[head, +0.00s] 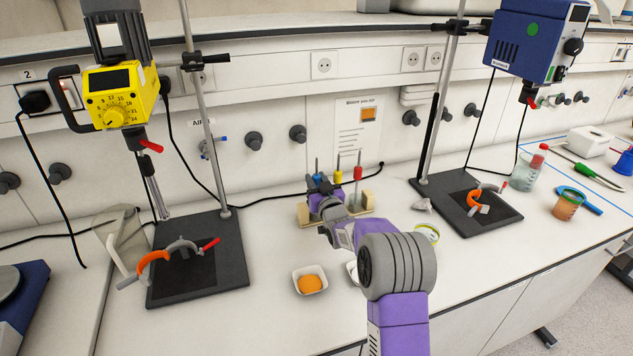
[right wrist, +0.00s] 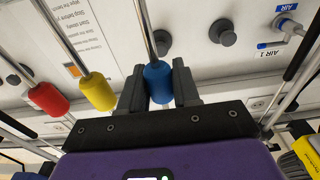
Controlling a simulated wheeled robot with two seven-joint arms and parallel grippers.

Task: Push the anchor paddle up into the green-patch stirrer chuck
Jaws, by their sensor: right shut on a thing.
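The green-patch stirrer (head: 545,45) is a blue motor high on the right stand. Its green round patch (head: 533,29) faces me, and its chuck (head: 528,92) hangs below beside a red lever. Three rods with coloured collars stand upright at the wooden rack: blue (head: 317,178), yellow (head: 338,176) and red (head: 358,173). My right gripper (head: 319,190) is shut on the blue-collared rod; in the right wrist view the blue collar (right wrist: 158,82) sits between the fingers. The rods' lower ends are hidden, so I cannot tell which is the anchor paddle. My left gripper is not in view.
A yellow stirrer (head: 115,95) with a whisk-like paddle hangs on the left stand. Orange clamps lie on both stand bases (head: 235,250) (head: 425,190). A white dish (head: 298,272) with orange contents is in front of the rack (head: 370,207). Bottle and cup stand at right.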

